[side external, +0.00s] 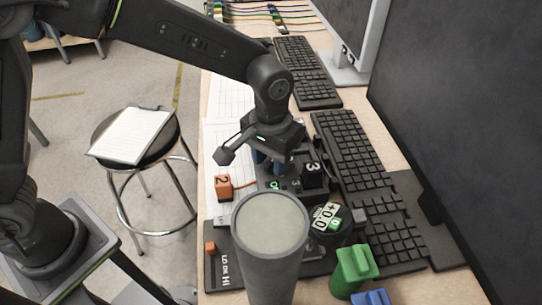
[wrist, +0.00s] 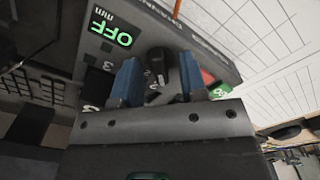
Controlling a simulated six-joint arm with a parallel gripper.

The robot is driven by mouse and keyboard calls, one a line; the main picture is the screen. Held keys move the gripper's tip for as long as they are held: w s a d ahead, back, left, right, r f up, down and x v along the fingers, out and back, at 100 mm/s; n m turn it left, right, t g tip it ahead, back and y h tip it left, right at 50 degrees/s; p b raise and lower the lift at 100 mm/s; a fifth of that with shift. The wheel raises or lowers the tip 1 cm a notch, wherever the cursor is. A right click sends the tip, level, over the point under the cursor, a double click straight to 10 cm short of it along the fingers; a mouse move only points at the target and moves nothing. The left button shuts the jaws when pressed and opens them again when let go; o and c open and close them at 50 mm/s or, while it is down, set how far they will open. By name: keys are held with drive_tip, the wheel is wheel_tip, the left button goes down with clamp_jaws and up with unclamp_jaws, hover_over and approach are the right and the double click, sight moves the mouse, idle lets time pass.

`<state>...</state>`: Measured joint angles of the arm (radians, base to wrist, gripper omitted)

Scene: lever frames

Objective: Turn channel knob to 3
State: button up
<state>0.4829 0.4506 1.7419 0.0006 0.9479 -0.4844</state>
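In the wrist view, a black knob (wrist: 161,62) with a pale mark stands on a grey panel (wrist: 135,20) that has a green-lit OFF display (wrist: 111,27). My gripper (wrist: 161,78) has two blue fingers, apart, one on each side of the knob; contact is not clear. A digit 3 shows on the panel left of the knob. In the side view, my gripper (side external: 272,164) points down over the panel (side external: 265,200); the knob is hidden there.
A grey cylinder (side external: 270,225) stands in front and hides part of the panel area. Keyboards (side external: 350,150) and a monitor (side external: 460,120) line the right. A stool (side external: 137,140) stands left.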

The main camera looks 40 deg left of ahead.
clamp_jaws()
drive_tip(key=shift+m, duration=0.3)
drive_tip(key=m, duration=1.3)
drive_tip(key=shift+m, duration=2.1)
